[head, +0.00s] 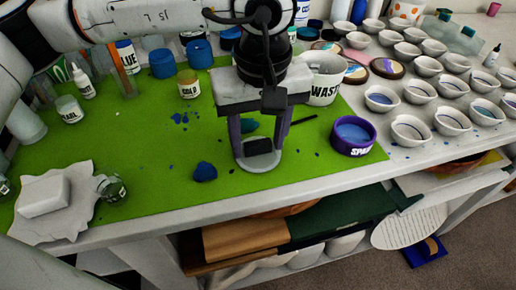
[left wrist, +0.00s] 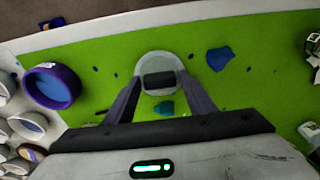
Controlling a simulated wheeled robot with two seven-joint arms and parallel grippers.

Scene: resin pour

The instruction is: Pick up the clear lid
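The clear lid (head: 259,166) is a round, see-through disc with a dark block-shaped handle (head: 258,146) on top. It appears to lie flat on the green mat (head: 320,172) near the table's front edge. My left gripper (head: 258,140) points down over it, with one finger on each side of the handle. In the left wrist view the lid (left wrist: 158,63) and handle (left wrist: 160,80) lie between the fingertips (left wrist: 160,79), with a narrow gap seeming to show on each side. The fingers are apart; contact is not clear. My right gripper is not in view.
A purple-rimmed cup (head: 353,137) stands right of the lid, and a white waste bucket (head: 323,80) behind it. A blue blob (head: 205,171) lies to the left. A white block (head: 44,195) and small glass (head: 112,187) are at the front left. Several small bowls (head: 411,130) fill the right.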

